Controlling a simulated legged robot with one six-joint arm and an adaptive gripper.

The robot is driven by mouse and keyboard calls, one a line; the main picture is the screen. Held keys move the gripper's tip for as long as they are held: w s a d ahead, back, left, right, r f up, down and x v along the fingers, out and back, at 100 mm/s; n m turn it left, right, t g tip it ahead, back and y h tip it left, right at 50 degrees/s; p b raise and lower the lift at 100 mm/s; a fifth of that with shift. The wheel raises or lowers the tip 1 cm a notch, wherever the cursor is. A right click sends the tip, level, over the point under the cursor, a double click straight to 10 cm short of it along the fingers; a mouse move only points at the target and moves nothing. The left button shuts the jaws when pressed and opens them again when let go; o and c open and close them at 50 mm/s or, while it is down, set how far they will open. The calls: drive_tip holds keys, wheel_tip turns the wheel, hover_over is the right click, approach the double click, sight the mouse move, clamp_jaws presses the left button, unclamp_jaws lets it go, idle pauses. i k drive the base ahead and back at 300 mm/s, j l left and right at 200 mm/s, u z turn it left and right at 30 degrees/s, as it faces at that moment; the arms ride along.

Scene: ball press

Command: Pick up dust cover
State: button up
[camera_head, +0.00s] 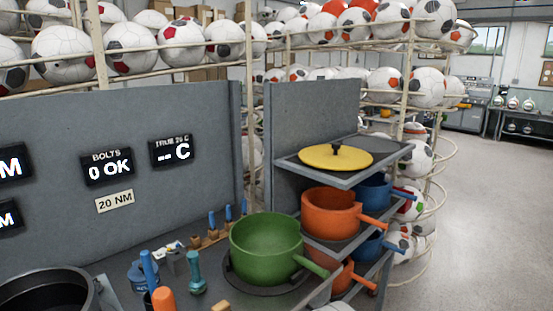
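Nothing in view is marked as a dust cover. A round yellow lid (322,158) with a black knob lies flat on the top shelf (350,180) of a grey rack at the right end of the bench. Whether this lid is the dust cover I cannot tell. My gripper is not in view, so its state is hidden.
A green pot (262,240) with its handle to the right stands on the bench. Orange pots (328,215) and blue pots (372,190) fill lower shelves. Blue-handled tools stand nearby. A dark round vessel (45,290) is bottom left. Open floor (490,210) lies right.

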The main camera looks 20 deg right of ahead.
sight(335, 157)
drive_tip(key=i+l+u, duration=0.1)
drive_tip(key=l+u, duration=0.95)
drive_tip(key=i, duration=0.05)
